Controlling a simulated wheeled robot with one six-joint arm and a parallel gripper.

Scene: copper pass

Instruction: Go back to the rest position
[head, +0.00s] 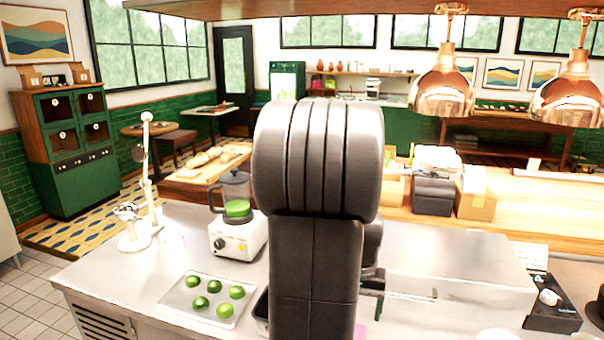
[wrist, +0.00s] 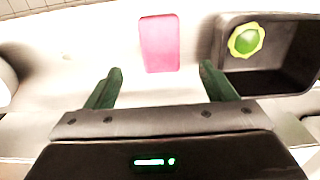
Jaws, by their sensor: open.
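My gripper (wrist: 162,88) is open in the wrist view, its two dark green fingers spread apart with nothing between them. In the head view my own arm stands upright in the middle and hides much of the counter behind it. A pink block or card (wrist: 159,43) lies on the pale surface beyond the fingertips in the wrist view. A dark bin (wrist: 290,80) to the right of the fingers holds a round green thing with a yellow-green rim (wrist: 246,40).
A tray (head: 177,308) with several green limes (head: 237,292) lies on the steel counter (head: 120,275). A blender (head: 236,235) stands behind it, with a white stand (head: 147,190) to the left. Copper lamps (head: 442,92) hang at the upper right. A cardboard box (head: 476,205) stands on the wooden ledge.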

